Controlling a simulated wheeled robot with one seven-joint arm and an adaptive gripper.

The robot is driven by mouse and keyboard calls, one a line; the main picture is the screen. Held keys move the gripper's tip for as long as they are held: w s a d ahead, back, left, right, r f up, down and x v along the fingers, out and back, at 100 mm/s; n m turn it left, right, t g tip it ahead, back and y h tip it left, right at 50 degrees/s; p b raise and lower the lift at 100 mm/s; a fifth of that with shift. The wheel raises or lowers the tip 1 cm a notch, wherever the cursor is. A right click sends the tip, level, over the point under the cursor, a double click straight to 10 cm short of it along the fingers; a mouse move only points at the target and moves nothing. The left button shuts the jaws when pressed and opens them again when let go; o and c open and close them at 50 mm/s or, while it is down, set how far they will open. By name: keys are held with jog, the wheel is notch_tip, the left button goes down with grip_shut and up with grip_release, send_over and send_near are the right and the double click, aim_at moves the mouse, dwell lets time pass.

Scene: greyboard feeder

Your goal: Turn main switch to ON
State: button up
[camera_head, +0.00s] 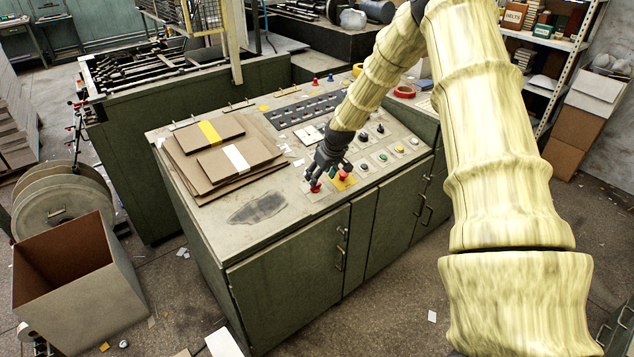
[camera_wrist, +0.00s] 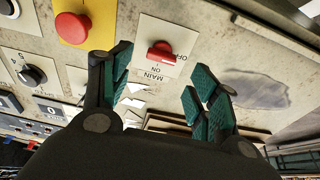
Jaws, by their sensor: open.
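The main switch (camera_wrist: 160,54) is a red rotary knob on a pale plate lettered MAIN, ON and OFF, seen upside down in the wrist view. Its red knob also shows in the head view (camera_head: 315,187), at the front edge of the console top. My gripper (camera_wrist: 163,82) is open, with its green-padded fingers apart on either side of the plate's lower part. The knob lies just beyond the fingertips, between their lines, and no contact shows. In the head view my gripper (camera_head: 318,176) is over the switch. The knob's exact setting is hard to tell.
A red mushroom button on a yellow plate (camera_wrist: 72,28) is close beside the switch. A black selector knob (camera_wrist: 30,75) lies further left. Brown boards (camera_head: 220,155) are stacked on the console top (camera_head: 290,205), which has a dark stain and bare room in front.

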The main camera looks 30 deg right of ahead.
jog(key=shift+p+x, duration=0.6)
jog(key=shift+x, duration=2.1)
jog(key=shift+c, duration=0.2)
jog(key=c, duration=1)
